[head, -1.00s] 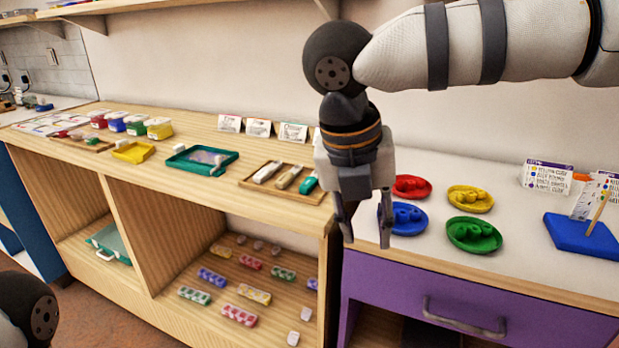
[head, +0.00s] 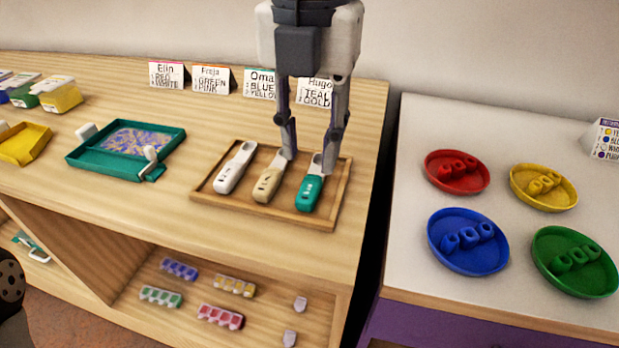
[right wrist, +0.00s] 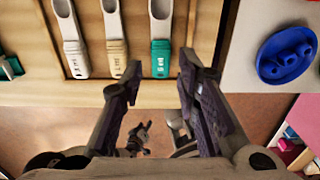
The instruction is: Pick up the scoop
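Three scoop-like tools lie side by side in a shallow wooden tray (head: 226,205) in the head view: a white one (head: 232,172), a tan one (head: 268,184) and a teal one (head: 308,193). They also show in the right wrist view, where the teal handle (right wrist: 161,60) lies between the fingertips. My right gripper (head: 311,156) is open and empty, pointing down over the right part of the tray. One finger is near the gap between tan and teal; the other overlaps the teal tool's upper end. I cannot tell their exact height. My left gripper is not in view.
A teal bead tray (head: 85,156) and a yellow tray (head: 22,146) stand to the left. Name cards (head: 212,78) stand behind. A gap separates this wooden top from the white counter (head: 409,125), which holds coloured dishes (head: 468,241). Shelves below hold small bead boxes.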

